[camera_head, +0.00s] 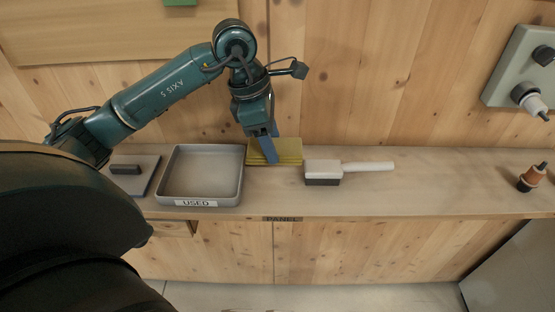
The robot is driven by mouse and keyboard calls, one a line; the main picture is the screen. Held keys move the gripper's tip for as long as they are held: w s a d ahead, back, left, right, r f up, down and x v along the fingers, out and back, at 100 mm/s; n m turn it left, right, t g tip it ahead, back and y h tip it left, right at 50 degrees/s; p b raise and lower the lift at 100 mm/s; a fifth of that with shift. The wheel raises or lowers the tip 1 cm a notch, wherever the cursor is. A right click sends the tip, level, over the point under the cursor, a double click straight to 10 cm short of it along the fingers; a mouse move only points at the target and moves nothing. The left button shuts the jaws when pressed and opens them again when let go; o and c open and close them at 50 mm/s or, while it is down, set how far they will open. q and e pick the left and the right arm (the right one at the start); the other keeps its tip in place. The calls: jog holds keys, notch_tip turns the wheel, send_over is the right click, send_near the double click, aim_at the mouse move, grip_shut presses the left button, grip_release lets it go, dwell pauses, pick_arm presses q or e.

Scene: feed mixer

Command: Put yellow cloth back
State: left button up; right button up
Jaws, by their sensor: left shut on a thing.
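The yellow cloth (289,152) is a folded, flat stack on the wooden shelf, between the grey tray and the white-handled brush. My left gripper (268,156) reaches down from above with its blue fingers at the left part of the cloth. It is shut on the cloth, and the fingers hide part of it. Whether the cloth is resting on the shelf or slightly lifted, I cannot tell. My right gripper is not in view.
The grey tray labelled USED (240,190) is empty and stands left of the cloth. The brush (345,170) lies to the right. A dark-handled flat tool (140,180) is left of the tray. An orange-brown object (531,178) stands far right. The shelf (440,180) between is clear.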

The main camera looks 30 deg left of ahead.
pick_arm(q)
notch_tip(320, 180, down, 7)
jog(key=shift+f, duration=0.1)
jog(key=o, duration=0.9)
jog(key=v, duration=1.2)
jog(key=shift+b, duration=0.35)
jog(key=shift+s, duration=0.15)
